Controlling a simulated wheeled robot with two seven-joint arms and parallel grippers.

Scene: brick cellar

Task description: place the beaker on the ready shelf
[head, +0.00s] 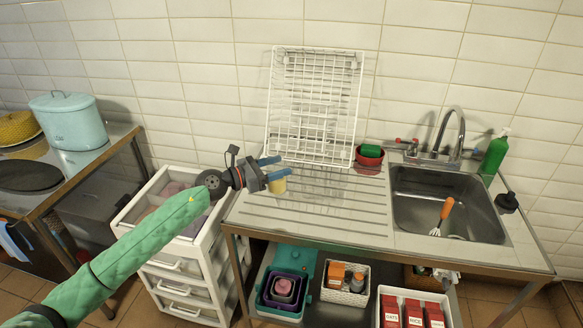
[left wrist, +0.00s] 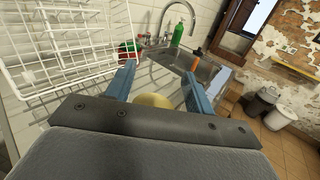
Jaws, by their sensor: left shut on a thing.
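A small pale yellow cup-like thing, which looks like the beaker (head: 278,185), is over the left part of the ribbed steel draining board. My left gripper (head: 272,168) is shut on it, with blue fingers on either side. Its round yellow top also shows between the fingers in the left wrist view (left wrist: 153,101). I cannot tell whether its base touches the board. No shelf is marked as the ready shelf; an under-sink shelf carries bins and boxes. My right gripper is not in view.
A white wire rack (head: 314,105) leans on the tiles behind the draining board (head: 335,215). A red bowl (head: 369,157), a steel sink (head: 445,205) and a green bottle (head: 494,153) are to the right. A white drawer cart (head: 180,270) stands left. The front board is clear.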

